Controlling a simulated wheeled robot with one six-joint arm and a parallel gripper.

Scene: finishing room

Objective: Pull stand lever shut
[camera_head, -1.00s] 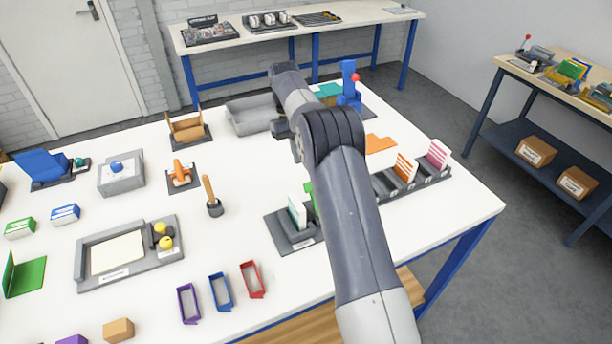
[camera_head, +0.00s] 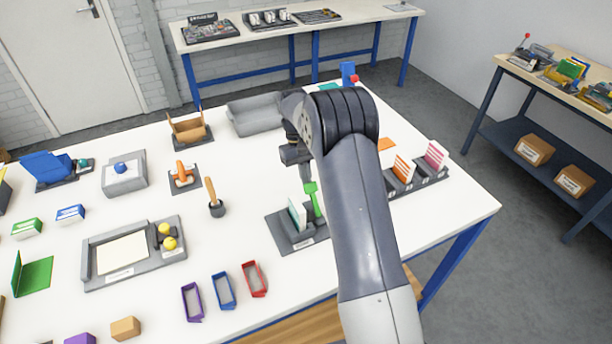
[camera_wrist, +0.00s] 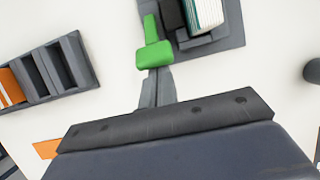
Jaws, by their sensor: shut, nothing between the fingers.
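The dark grey stand (camera_head: 307,243) holds a stack of white and green cards (camera_head: 297,214) on the table. Its green lever (camera_head: 313,203) rises at the right side of the cards, with a wider pad on top. In the wrist view the lever (camera_wrist: 154,56) is at upper centre, beside the stand (camera_wrist: 222,38). My gripper (camera_head: 306,176) is above and close to the lever's top in the head view. In the wrist view my gripper's grey fingers (camera_wrist: 155,80) are shut and empty, reaching to the pad's lower edge. I cannot tell whether they touch it.
A slotted rack with orange and pink cards (camera_head: 420,178) stands right of my arm. A brush in a dark cup (camera_head: 216,208) is to the left. Purple, blue and red bins (camera_head: 223,291) lie near the front edge. White table shows between stand and brush.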

